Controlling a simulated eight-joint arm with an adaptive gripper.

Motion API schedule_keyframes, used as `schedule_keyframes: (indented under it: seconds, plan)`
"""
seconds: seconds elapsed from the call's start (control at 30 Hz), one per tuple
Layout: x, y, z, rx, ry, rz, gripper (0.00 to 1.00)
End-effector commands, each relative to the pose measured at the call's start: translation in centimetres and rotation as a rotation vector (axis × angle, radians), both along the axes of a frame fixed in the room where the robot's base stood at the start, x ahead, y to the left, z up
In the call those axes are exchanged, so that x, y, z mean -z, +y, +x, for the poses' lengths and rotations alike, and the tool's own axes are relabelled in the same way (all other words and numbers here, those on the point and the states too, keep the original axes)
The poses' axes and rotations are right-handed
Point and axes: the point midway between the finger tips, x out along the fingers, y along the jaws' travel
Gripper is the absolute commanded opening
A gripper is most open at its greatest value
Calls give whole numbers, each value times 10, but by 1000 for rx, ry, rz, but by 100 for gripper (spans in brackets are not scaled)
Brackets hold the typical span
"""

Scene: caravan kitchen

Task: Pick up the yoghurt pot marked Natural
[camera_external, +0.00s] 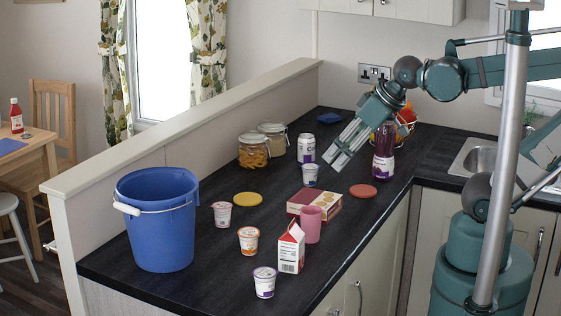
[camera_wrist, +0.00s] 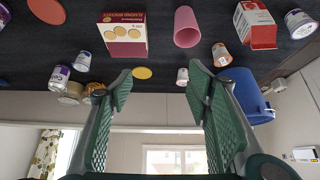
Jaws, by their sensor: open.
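Several small yoghurt pots stand on the dark worktop, and their words are too small to read, so I cannot tell which is Natural. One has a blue label (camera_external: 311,174), one pinkish-red (camera_external: 222,214), one orange (camera_external: 248,240) and one purple (camera_external: 264,281). The wrist view also shows the blue pot (camera_wrist: 82,61), pinkish-red pot (camera_wrist: 182,77), orange pot (camera_wrist: 221,55) and purple pot (camera_wrist: 300,23). My gripper (camera_external: 342,157) is open and empty, raised above the worktop, appearing just up and right of the blue pot. Its spread fingers (camera_wrist: 158,80) show in the wrist view.
A blue bucket (camera_external: 158,225) stands front left. A box (camera_external: 320,208), pink cup (camera_external: 311,226) and milk carton (camera_external: 291,250) crowd the middle. Yellow (camera_external: 248,199) and red discs (camera_external: 363,191) lie flat.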

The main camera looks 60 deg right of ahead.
Motion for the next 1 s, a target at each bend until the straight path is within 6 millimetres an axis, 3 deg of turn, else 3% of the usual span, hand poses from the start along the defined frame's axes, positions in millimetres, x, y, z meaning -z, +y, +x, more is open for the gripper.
schedule_keyframes:
  seconds: [0.37,1.0]
  plan:
    - [-5,-19,26,83,29,14,49]
    - [2,-77,93,319,99,49,49]
